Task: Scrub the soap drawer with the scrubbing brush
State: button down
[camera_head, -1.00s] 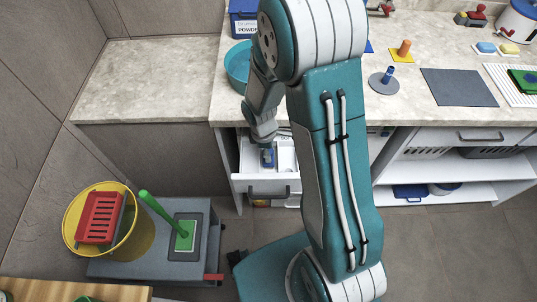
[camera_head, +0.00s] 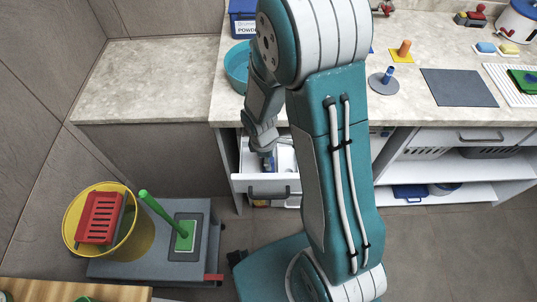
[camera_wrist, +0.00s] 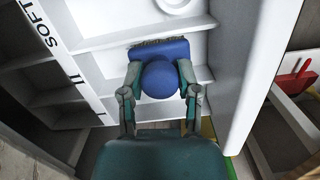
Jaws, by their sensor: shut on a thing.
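The soap drawer (camera_head: 262,183) is white, pulled out below the counter, and divided into compartments. Its pale wall (camera_wrist: 240,65) fills the right of the wrist view. The scrubbing brush (camera_wrist: 172,48) is blue with a round knob and a dark bristle edge. My gripper (camera_wrist: 160,82) is shut on the knob, one finger on each side. The bristles are at the drawer's inside; whether they press on it I cannot tell. In the head view my gripper (camera_head: 265,147) reaches down into the drawer, and the brush is mostly hidden.
A teal basin (camera_head: 237,66) and a blue powder box (camera_head: 243,20) stand on the counter above. A grey cart (camera_head: 145,262) with a yellow bucket (camera_head: 140,240) is at lower left. Open shelves (camera_head: 470,185) lie to the right. The left counter (camera_head: 150,80) is bare.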

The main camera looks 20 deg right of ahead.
jog(key=shift+w+d, duration=0.25)
jog(key=shift+w, duration=0.55)
notch_tip(320, 180, up, 11)
dwell(1.4)
dwell(0.3)
jog(key=shift+f, duration=5.3)
jog(key=shift+f, duration=0.2)
jog(key=shift+w, duration=0.15)
